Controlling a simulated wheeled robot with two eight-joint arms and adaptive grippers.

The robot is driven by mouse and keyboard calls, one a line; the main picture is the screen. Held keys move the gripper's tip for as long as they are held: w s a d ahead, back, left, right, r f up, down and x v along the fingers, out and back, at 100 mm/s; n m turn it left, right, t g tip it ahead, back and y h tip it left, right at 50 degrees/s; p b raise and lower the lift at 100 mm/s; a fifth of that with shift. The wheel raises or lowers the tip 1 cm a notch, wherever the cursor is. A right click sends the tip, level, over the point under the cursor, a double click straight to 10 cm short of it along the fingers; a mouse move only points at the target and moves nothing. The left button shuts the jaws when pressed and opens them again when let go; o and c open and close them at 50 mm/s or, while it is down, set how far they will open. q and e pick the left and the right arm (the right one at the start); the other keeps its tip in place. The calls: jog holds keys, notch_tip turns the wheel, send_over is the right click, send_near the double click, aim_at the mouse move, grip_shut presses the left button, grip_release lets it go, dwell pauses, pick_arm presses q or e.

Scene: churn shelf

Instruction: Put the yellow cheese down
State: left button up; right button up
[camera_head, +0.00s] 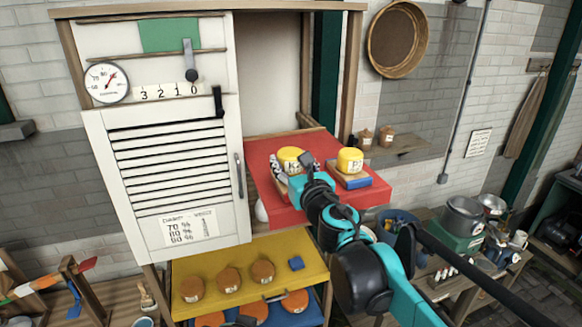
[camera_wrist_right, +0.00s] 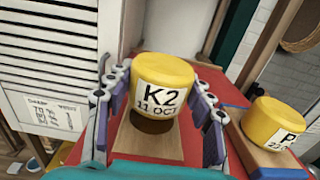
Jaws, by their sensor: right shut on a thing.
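A yellow cheese labelled K2, 11 OCT (camera_head: 290,154) is between the fingers of my right gripper (camera_head: 293,168), above the red shelf (camera_head: 266,188). In the right wrist view the same cheese (camera_wrist_right: 162,74) sits upright between the two fingers (camera_wrist_right: 158,92), and a wooden board (camera_wrist_right: 148,146) lies beneath it. A dark shadow shows under the cheese; I cannot tell whether it touches the board. A second yellow cheese with a P label (camera_head: 350,160) stands to the right on a board with a blue front (camera_head: 351,181). My left gripper is not in view.
A white louvred door (camera_head: 170,160) stands left of the red shelf. A table with metal pots (camera_head: 464,214) is at the right.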

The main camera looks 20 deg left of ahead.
notch_tip(320, 180, down, 2)
jog(key=shift+w, duration=0.15)
jog(key=shift+w+a+f, duration=0.15)
jog(key=shift+f, duration=0.05)
jog(key=o, duration=1.2)
jog(key=shift+s, duration=0.2)
jog(key=shift+w+f, duration=0.1)
jog(key=shift+s+d+r, duration=0.2)
jog(key=b+v, duration=0.1)
jog(key=v, duration=1)
jog(key=shift+s+d+b, duration=0.2)
jog(key=shift+s+b, duration=0.05)
jog(key=shift+b, duration=0.15)
